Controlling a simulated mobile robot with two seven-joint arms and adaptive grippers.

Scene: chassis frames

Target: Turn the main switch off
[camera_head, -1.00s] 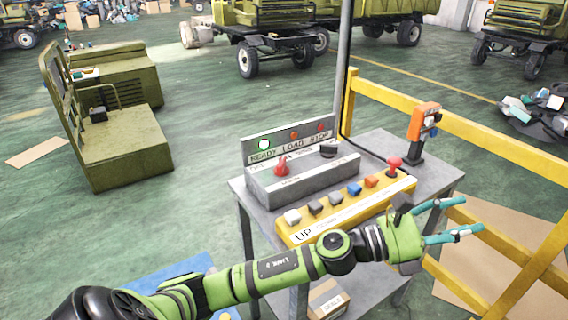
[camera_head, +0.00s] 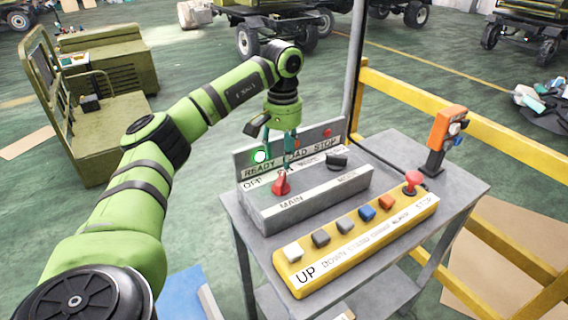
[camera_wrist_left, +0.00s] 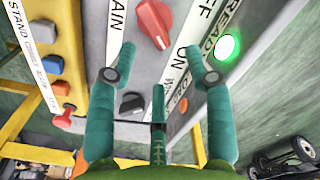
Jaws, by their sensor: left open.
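The main switch is a red rotary knob (camera_head: 282,183) on the grey console box (camera_head: 318,196), above the label MAIN, with OFF and ON printed behind it. Its ridge seems to point towards ON. The red knob also shows at the top of the left wrist view (camera_wrist_left: 153,22). My left gripper (camera_head: 278,146) is open and empty, pointing down above the console near the READY panel. In the left wrist view its teal fingers (camera_wrist_left: 160,80) are spread, with the red knob beyond them and apart from them. My right gripper is not in view.
A black knob (camera_head: 337,161) sits right of the red one. A green lamp (camera_head: 260,156) glows above READY. A yellow button strip (camera_head: 355,245) with a red stop button (camera_head: 413,183) lies in front. An orange pendant (camera_head: 446,135) and a pole (camera_head: 355,70) stand nearby.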

